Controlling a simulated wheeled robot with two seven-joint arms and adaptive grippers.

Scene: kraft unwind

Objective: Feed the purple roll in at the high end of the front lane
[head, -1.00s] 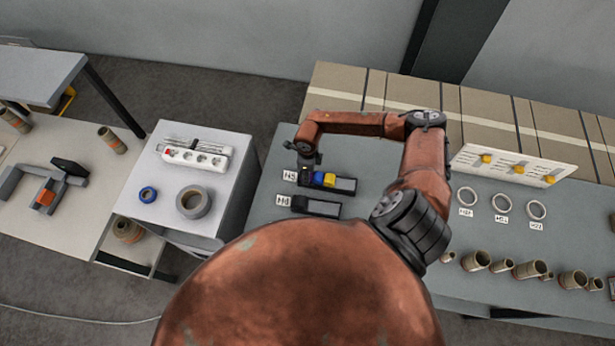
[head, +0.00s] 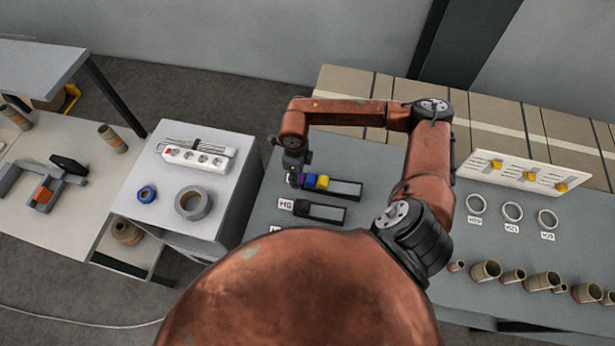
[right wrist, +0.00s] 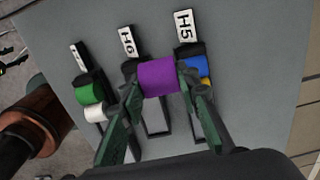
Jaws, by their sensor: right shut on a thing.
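My right gripper (right wrist: 160,100) is shut on the purple roll (right wrist: 159,77), held across its two fingers. In the head view the gripper (head: 296,178) is over the left, labelled ends of the lanes, with a bit of purple showing below it. In the right wrist view the roll overlaps the middle H6 lane (right wrist: 158,122), whose visible part is empty. The H5 lane, at right, holds a blue roll (right wrist: 197,67) and a yellow roll (right wrist: 205,82). The left lane holds a green roll (right wrist: 90,94) and a white roll (right wrist: 96,113). My left gripper is out of view.
A side cabinet (head: 160,215) carries a power strip (head: 196,160), a blue tape ring (head: 147,194) and a grey roll (head: 193,203). Rings, cardboard cores and a white board (head: 525,170) stand to the right. My own body hides the near part of the bench.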

